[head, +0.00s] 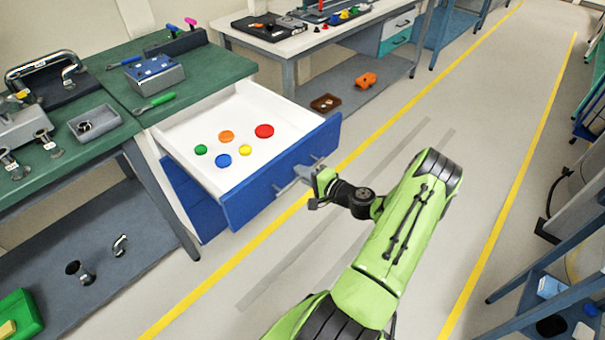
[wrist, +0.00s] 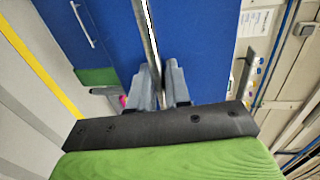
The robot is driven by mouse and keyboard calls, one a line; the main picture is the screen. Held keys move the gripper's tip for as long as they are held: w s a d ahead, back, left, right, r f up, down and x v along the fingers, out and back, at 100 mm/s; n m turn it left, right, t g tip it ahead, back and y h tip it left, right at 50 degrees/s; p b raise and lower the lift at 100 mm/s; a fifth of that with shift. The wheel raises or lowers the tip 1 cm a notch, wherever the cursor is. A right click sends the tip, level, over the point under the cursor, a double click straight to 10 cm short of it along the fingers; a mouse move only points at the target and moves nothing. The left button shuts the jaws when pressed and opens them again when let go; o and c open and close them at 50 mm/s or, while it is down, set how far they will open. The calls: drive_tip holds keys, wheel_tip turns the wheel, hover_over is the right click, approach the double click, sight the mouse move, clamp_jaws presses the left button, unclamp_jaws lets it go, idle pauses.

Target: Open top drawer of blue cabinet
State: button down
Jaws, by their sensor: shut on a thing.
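The blue cabinet (head: 186,196) stands under the green worktop. Its top drawer (head: 277,176) is pulled far out, with a blue front and a white inside. Several coloured discs lie on the drawer floor, among them a red disc (head: 264,131) and a blue disc (head: 223,160). My gripper (head: 306,176) is at the drawer front, shut on the metal bar handle (wrist: 147,40). In the wrist view the fingers (wrist: 163,92) close around the handle bar in front of the blue panel. A lower drawer front with its own handle (wrist: 83,24) also shows there.
The green worktop (head: 204,75) holds a blue-topped box (head: 154,75), a grey tray (head: 94,123) and metal fittings. A white bench (head: 300,42) stands behind. The floor (head: 400,125) right of the drawer is clear, with yellow lines. A blue shelf rack (head: 560,270) stands at the right.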

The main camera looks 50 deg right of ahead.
drive_tip(key=shift+s, duration=0.2)
drive_tip(key=c, duration=1.3)
unclamp_jaws()
drive_tip(key=s+r+p, duration=0.2)
drive_tip(key=s+r, duration=0.1)
drive_tip(key=s, duration=1.2)
drive_tip(key=shift+s+d, duration=0.15)
drive_tip(key=shift+d, duration=0.05)
